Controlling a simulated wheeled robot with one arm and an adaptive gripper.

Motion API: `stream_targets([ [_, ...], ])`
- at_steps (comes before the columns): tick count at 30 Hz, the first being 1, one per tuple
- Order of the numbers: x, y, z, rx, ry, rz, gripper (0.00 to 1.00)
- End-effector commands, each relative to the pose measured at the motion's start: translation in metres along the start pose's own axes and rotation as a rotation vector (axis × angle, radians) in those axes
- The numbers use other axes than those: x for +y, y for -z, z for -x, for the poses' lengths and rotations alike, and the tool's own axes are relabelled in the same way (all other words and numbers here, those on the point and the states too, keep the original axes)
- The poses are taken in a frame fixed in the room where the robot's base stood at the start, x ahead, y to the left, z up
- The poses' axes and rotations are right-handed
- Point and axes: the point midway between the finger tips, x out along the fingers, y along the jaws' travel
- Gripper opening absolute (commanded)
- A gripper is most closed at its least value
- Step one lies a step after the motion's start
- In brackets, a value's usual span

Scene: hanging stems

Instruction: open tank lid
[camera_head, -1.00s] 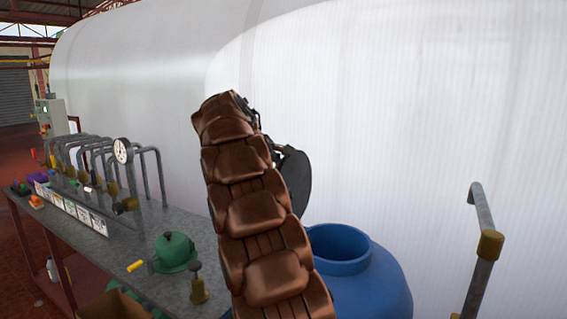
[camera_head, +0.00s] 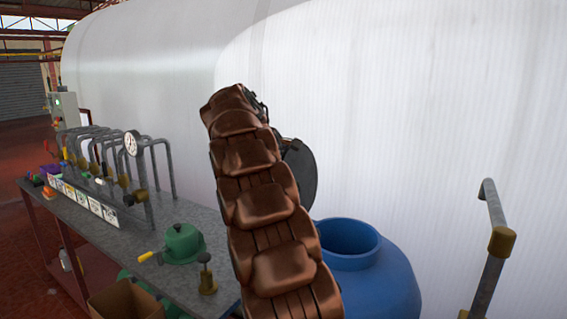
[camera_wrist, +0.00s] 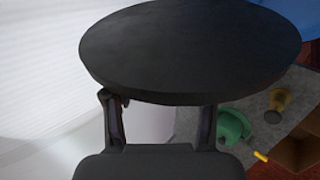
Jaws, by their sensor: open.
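The blue tank (camera_head: 385,285) stands right of my arm in the head view, its round mouth open and uncovered. A black round disc (camera_head: 302,172), which looks like the lid, is upright behind the end of my arm, above and left of the mouth. In the wrist view the disc (camera_wrist: 190,50) fills the top, across the fingertips. My gripper (camera_wrist: 157,108) is open, one finger on each side below the disc; whether they touch it I cannot tell. The blue tank's edge also shows at the wrist view's top right corner (camera_wrist: 300,14). My arm hides my gripper in the head view.
A grey bench (camera_head: 190,215) at left carries pipes with a gauge (camera_head: 131,143), a green valve (camera_head: 182,244) and a brass fitting (camera_head: 207,278). A cardboard box (camera_head: 126,300) is below. A large white vessel (camera_head: 420,90) fills the back. A metal rail (camera_head: 495,240) stands at right.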

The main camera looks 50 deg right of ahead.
Motion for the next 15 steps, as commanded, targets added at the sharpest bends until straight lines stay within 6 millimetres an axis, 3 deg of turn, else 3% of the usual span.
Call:
stream_targets([
  [5, 0.001, 0.000, 0.011, 0.001, -0.002, 0.000, 0.57],
  [15, 0.001, 0.002, 0.073, 0.004, -0.005, 0.000, 0.57],
])
